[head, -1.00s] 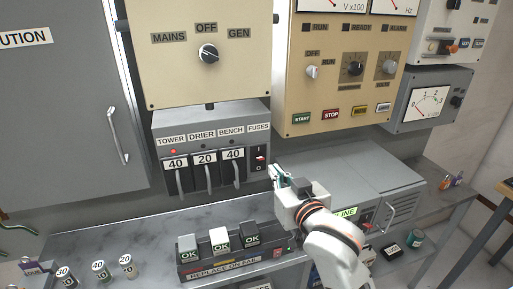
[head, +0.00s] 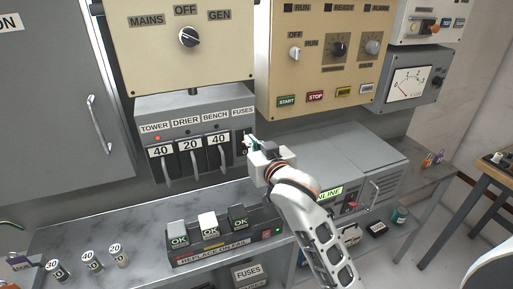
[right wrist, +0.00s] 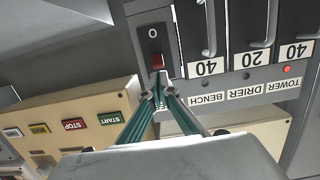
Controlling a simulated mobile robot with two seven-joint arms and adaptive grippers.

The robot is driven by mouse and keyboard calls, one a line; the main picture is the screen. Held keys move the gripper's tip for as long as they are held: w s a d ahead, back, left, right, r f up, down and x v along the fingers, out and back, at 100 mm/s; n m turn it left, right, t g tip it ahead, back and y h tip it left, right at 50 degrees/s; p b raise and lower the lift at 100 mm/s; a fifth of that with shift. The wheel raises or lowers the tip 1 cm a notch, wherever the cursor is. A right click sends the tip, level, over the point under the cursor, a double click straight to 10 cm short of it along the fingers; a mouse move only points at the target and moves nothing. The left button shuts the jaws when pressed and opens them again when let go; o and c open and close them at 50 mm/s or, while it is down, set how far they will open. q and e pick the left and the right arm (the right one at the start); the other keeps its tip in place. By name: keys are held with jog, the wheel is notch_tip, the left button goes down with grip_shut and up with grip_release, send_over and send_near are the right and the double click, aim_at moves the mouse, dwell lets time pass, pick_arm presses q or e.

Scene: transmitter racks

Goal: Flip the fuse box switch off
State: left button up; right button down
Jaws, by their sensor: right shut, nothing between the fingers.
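The grey fuse box (head: 195,104) is on the wall below the cream MAINS/OFF/GEN panel. Its switch is at the right end under the FUSES label, mostly hidden by my right gripper (head: 250,143) in the head view. In the right wrist view, which is upside down, the switch (right wrist: 156,50) is a dark rocker with a red end (right wrist: 157,62) nearest my fingers and an "O" mark beyond its other end. My right gripper (right wrist: 158,88) is shut and empty, its tips just short of the red end; contact is unclear. My left gripper is out of view.
Three fuse handles labelled 40, 20 and 40 (head: 192,150) stand left of the switch. A fuse tray (head: 228,247) lies on the bench below. A grey cabinet (head: 330,150) is close on the right. Loose fuses (head: 92,261) stand at the front left.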

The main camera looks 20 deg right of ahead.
jog(key=shift+w+f, duration=0.15)
jog(key=shift+w, duration=0.75)
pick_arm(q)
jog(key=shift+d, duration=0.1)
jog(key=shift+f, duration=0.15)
pick_arm(e)
jog(key=shift+f, duration=0.1)
jog(key=shift+s+f+t+b, duration=0.15)
jog(key=shift+t+b, duration=0.25)
jog(key=shift+b, duration=0.2)
jog(key=shift+t, duration=0.3)
jog(key=shift+b, duration=0.55)
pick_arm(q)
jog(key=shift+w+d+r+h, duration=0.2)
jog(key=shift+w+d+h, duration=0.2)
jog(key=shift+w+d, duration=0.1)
pick_arm(e)
jog(key=shift+f+t, duration=0.1)
jog(key=shift+t, duration=0.4)
pick_arm(q)
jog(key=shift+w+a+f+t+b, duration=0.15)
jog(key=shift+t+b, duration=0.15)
jog(key=shift+b, duration=0.2)
pick_arm(e)
jog(key=shift+s, duration=0.1)
